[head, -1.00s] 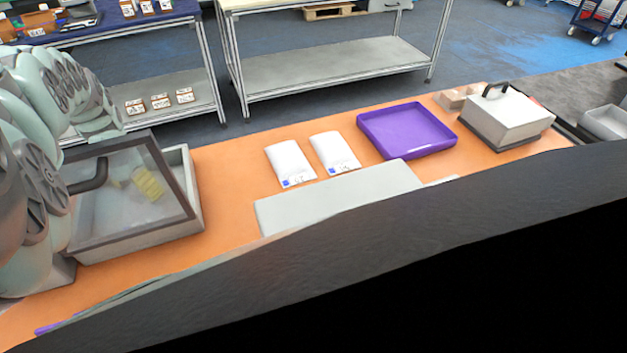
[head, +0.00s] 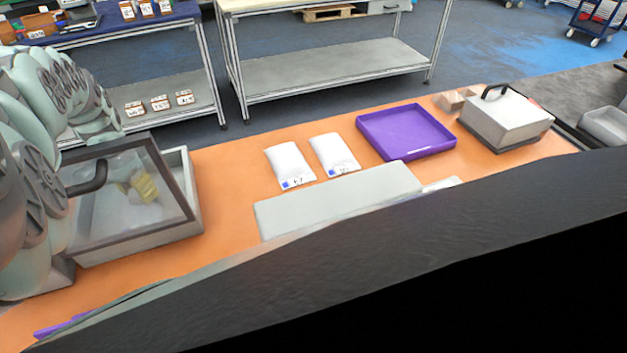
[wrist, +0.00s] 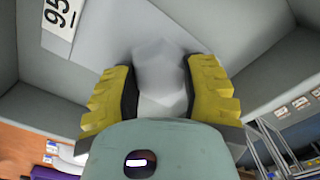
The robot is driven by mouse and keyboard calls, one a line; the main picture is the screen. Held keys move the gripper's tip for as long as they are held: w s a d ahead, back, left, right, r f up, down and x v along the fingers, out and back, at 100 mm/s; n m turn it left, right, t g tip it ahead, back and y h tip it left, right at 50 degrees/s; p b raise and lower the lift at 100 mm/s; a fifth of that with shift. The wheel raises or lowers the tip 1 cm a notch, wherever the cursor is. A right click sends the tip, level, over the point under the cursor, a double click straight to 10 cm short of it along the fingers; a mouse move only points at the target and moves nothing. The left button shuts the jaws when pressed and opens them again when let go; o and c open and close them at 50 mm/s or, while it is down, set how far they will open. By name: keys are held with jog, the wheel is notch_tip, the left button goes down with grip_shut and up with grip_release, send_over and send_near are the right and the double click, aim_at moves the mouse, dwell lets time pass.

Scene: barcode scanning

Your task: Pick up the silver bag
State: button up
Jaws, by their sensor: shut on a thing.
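The silver bag (wrist: 160,70) shows in the wrist view as a pale grey, faceted shape between the two yellow fingers. My gripper (wrist: 162,85) is shut on it, one finger against each side. Both are inside a grey open-topped box (wrist: 110,30) whose walls surround them. In the head view the box (head: 185,200) stands at the left of the orange table, with a dark-framed clear lid (head: 170,170) tilted up. My gripper's yellow fingers (head: 144,186) show through the lid. The bag cannot be made out clearly there.
Two white packets (head: 291,165) (head: 334,154) lie mid-table behind a grey panel (head: 340,200). A purple tray (head: 405,133) is to their right. A lidded grey box (head: 507,118) with a black handle stands at the far right. Orange table between box and packets is clear.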

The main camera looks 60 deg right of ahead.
notch_tip(320, 180, up, 9)
jog(key=shift+f+b, duration=0.15)
jog(key=shift+b, duration=0.3)
jog(key=shift+r, duration=0.65)
